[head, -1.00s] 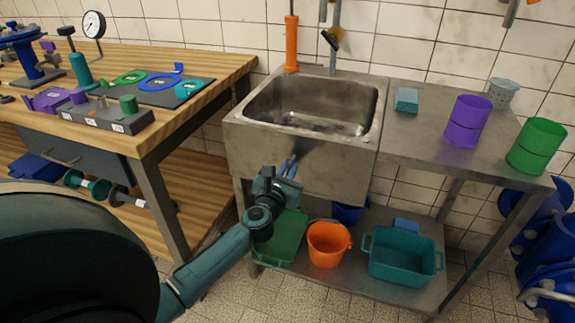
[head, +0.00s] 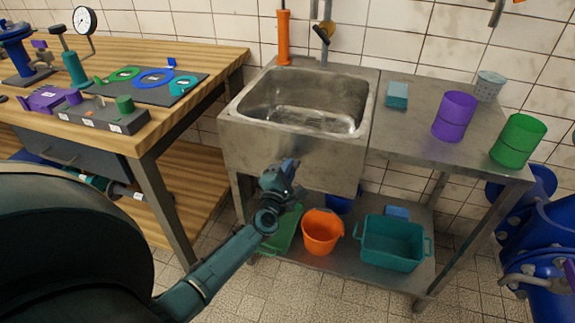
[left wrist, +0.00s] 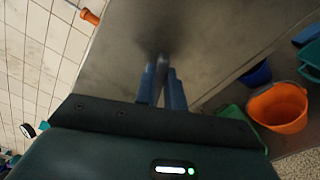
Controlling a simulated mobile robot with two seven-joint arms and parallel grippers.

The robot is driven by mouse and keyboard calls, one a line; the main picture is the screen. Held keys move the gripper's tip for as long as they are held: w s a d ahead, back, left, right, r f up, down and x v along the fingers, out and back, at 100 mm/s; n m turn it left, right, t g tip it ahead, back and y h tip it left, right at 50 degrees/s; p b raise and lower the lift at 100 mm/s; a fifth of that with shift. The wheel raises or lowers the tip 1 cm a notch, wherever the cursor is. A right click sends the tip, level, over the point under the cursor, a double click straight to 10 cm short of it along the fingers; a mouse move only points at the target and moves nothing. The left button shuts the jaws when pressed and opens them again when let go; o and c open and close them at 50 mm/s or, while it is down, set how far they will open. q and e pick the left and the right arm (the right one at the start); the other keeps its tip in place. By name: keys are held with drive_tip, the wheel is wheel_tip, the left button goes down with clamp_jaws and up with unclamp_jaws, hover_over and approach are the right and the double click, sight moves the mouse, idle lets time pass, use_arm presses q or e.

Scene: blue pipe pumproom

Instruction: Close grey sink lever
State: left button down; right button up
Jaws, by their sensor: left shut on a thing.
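The grey sink (head: 265,150) stands in the middle of the head view, with its basin empty. My left gripper (head: 290,170) is at the front face of the sink, below its rim. In the left wrist view the two blue fingers of my left gripper (left wrist: 161,85) are shut on a slim grey piece, the grey sink lever (left wrist: 161,68), which meets the sink's grey front (left wrist: 120,50). In the head view my gripper hides the lever. My right gripper is not in view.
An orange bucket (head: 322,232) and a teal crate (head: 372,262) stand on the shelf below. A purple cup (head: 454,116) and a green cup (head: 518,140) stand on the counter at right. A wooden workbench (head: 185,65) is at left. Blue pipes (head: 545,245) stand at the right edge.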

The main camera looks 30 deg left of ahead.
use_arm(q)
drive_tip(key=shift+d+f+m+p, duration=0.1)
drive_tip(key=shift+f+m+p, duration=0.15)
drive_tip(key=shift+m, duration=0.85)
drive_tip(key=shift+d+f+m+p, duration=0.15)
drive_tip(key=shift+f+m, duration=0.15)
drive_tip(key=shift+m, duration=0.8)
drive_tip(key=shift+a, duration=0.1)
drive_tip(key=c, duration=1.5)
unclamp_jaws()
drive_tip(key=p+v, duration=0.1)
drive_tip(key=v, duration=1.2)
drive_tip(key=shift+r, duration=0.1)
